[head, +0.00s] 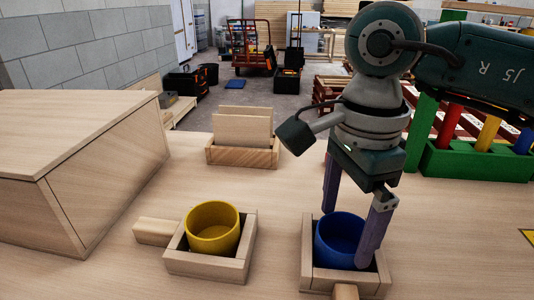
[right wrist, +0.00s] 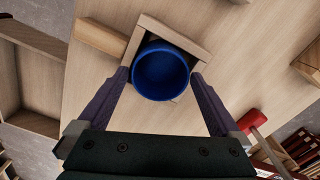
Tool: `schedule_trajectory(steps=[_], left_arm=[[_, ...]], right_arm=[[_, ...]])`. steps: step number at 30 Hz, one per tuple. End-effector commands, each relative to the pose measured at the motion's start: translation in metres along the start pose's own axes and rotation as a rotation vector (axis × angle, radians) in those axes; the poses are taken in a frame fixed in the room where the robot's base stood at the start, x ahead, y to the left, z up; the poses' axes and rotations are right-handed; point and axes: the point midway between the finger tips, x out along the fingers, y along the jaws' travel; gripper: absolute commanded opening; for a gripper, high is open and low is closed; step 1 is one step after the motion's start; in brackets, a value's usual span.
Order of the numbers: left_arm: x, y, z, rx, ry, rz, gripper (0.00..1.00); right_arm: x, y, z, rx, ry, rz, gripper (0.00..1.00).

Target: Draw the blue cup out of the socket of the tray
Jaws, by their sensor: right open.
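The blue cup (head: 338,232) stands upright in the square socket of a small wooden tray (head: 345,279) at the lower middle right of the head view. In the right wrist view the blue cup (right wrist: 161,72) is open end towards the camera, with the tray rim (right wrist: 176,33) around its far side. My right gripper (head: 347,236) points down with its purple fingers apart, one on each side of the cup. In the right wrist view the fingertips (right wrist: 160,76) flank the cup's rim; whether they touch it I cannot tell. My left gripper is not in view.
A yellow cup (head: 212,228) sits in a similar wooden tray (head: 205,267) to the left. A wooden holder with upright boards (head: 242,130) stands behind. A large wooden box (head: 75,165) fills the left. A green rack (head: 475,163) with coloured bars is at the right.

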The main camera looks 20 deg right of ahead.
Motion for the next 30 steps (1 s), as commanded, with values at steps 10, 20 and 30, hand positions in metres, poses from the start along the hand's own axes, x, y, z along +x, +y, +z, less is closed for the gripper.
schedule_trajectory(steps=[10, 20, 30], left_arm=[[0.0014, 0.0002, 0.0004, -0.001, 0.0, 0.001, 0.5], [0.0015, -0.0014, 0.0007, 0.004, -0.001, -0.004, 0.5], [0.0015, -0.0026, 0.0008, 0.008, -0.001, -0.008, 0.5]], right_arm=[[0.0126, 0.0001, -0.0001, 0.0, 0.0, -0.001, 1.0], [0.0124, 0.0002, 0.0, 0.0, 0.0, 0.0, 0.73], [0.0122, 0.0002, 0.0, 0.0, 0.0, 0.0, 0.35]])
